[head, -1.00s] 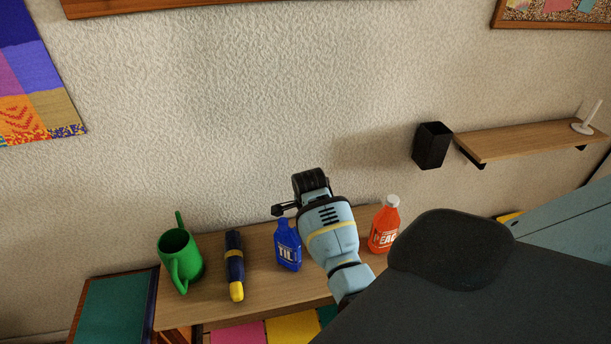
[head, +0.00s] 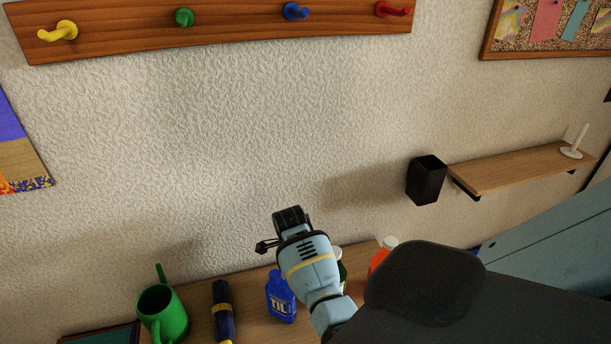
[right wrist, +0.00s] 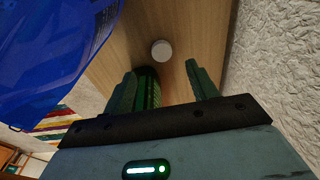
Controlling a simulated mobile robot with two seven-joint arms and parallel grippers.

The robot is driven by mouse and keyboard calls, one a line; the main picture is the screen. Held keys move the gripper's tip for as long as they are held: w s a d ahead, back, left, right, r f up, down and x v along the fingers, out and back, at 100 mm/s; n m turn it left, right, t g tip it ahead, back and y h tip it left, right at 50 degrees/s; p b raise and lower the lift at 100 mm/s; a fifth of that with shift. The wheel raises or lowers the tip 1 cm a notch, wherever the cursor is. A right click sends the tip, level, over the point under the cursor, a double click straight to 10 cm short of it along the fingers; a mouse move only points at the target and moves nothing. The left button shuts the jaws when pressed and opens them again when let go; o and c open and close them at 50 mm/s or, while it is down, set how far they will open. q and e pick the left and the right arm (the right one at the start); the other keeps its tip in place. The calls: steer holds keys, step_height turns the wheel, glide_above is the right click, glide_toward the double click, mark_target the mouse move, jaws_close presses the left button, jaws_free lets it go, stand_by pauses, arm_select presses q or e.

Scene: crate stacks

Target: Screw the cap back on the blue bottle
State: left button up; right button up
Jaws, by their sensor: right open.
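The blue bottle (head: 281,297) stands upright on the wooden shelf, with blue at its neck and no separate cap visible there. It fills the upper left of the right wrist view (right wrist: 50,55). My right gripper (head: 268,246) is above and beside the bottle, apparently not touching it. In the right wrist view its fingers (right wrist: 161,85) are spread apart. A white round disc (right wrist: 161,50), which looks like a cap, shows against the wood beyond the fingers. A dark green ribbed thing (right wrist: 149,88) shows between them; I cannot tell what it is. My left gripper is out of view.
The textured wall is close behind.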

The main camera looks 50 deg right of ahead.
steer(key=shift+d+f, duration=0.2)
steer(key=shift+f, duration=1.05)
steer(key=shift+f, duration=0.1)
steer(key=f, duration=0.1)
steer(key=f+b, duration=0.1)
steer(key=f, duration=0.1)
steer(key=d+f, duration=0.1)
steer(key=f, duration=0.1)
steer(key=shift+s+b, duration=0.25)
steer(key=shift+b, duration=0.05)
steer(key=shift+c, duration=0.4)
steer(key=c, duration=1)
steer(key=shift+c, duration=0.2)
